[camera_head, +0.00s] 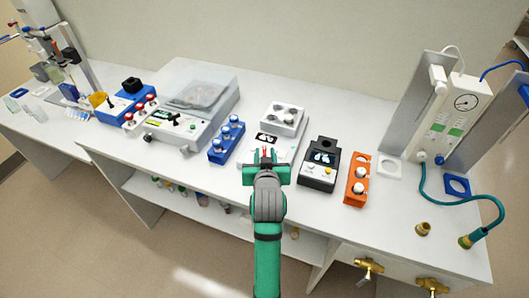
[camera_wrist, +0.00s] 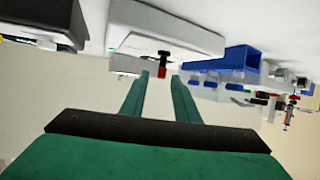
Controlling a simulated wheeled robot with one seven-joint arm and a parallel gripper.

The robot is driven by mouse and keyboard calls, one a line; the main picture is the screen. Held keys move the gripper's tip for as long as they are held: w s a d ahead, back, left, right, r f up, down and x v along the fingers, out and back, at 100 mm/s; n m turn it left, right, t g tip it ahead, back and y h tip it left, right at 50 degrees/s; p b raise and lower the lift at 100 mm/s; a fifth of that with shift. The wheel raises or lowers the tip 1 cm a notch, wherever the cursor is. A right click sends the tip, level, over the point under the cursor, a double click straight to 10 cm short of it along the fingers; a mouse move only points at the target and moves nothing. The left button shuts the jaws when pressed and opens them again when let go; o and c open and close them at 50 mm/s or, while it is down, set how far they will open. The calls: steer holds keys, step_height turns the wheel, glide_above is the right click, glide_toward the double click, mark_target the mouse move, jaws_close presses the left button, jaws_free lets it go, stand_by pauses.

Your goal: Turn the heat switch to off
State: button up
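The heat switch (camera_wrist: 163,67) is a small black lever with a red end on the front of a white heater (camera_wrist: 167,27). In the head view the white heater (camera_head: 252,178) stands mid-bench, with a grey block of wells on top and a dark display. My gripper (camera_wrist: 161,76) is open, its two green fingers apart and nothing held. In the wrist view the switch's red end shows in the gap between the fingertips; I cannot tell whether they touch. In the head view my gripper (camera_head: 266,157) is at the heater's front and largely hides the switch.
A blue rack (camera_head: 227,139) with vials stands left of the heater. A black device (camera_head: 320,164) and an orange rack (camera_head: 356,180) stand to its right. Brass valves (camera_head: 369,268) stick out at the bench front. The white bench (camera_head: 408,217) has some bare room at right.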

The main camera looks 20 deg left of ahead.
steer(key=shift+w+a+f, duration=0.25)
steer(key=shift+w+a, duration=0.05)
steer(key=shift+w, duration=0.3)
jaws_close()
